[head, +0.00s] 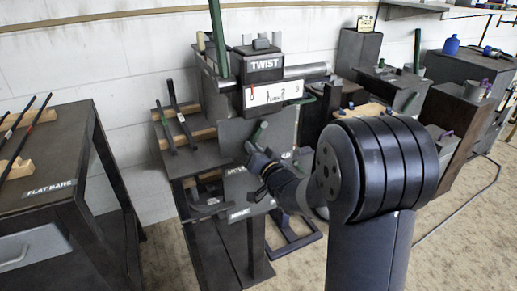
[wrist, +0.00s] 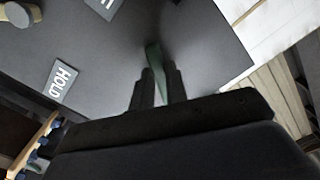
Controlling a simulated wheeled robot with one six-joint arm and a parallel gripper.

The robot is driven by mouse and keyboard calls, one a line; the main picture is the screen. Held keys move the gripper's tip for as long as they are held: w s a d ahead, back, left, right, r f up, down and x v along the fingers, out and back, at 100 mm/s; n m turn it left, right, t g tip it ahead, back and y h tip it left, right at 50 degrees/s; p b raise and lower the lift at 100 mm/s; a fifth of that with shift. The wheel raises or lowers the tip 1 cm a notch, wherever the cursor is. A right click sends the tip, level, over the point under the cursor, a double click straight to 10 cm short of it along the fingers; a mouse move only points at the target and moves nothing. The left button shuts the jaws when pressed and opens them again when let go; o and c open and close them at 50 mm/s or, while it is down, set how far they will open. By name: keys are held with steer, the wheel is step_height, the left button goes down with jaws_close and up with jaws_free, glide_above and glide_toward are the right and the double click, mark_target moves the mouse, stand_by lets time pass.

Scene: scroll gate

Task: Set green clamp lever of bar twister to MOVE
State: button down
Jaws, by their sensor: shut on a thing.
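The bar twister stands in the middle of the head view, with a TWIST plate (head: 265,64) at its top and a grey panel (head: 285,125) below. The green clamp lever (head: 259,131) sticks up from this panel, tilted to the right. My gripper (head: 253,151) is at the lever's lower part. In the wrist view the green lever (wrist: 154,56) stands between the two dark fingertips of my gripper (wrist: 157,80), which are shut on it. A MOVE label (head: 236,170) lies left of my gripper.
A tall green bar (head: 217,35) rises at the twister's upper left. A FLAT BARS table (head: 60,190) stands at the left. A side rack with dark bars (head: 180,118) is left of the panel. Dark cabinets (head: 468,75) stand at the right.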

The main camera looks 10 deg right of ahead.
steer(key=shift+s+a+r+m, duration=0.1)
steer(key=shift+a+r+m, duration=0.15)
steer(key=shift+m, duration=0.25)
steer(key=c, duration=1.4)
jaws_free()
steer(key=shift+s, duration=0.1)
steer(key=p+v, duration=0.1)
steer(key=v, duration=0.9)
steer(key=shift+s, duration=0.35)
steer(key=shift+w, duration=0.1)
steer(key=x, duration=1)
steer(key=shift+w+b, duration=0.35)
steer(key=shift+b, duration=0.05)
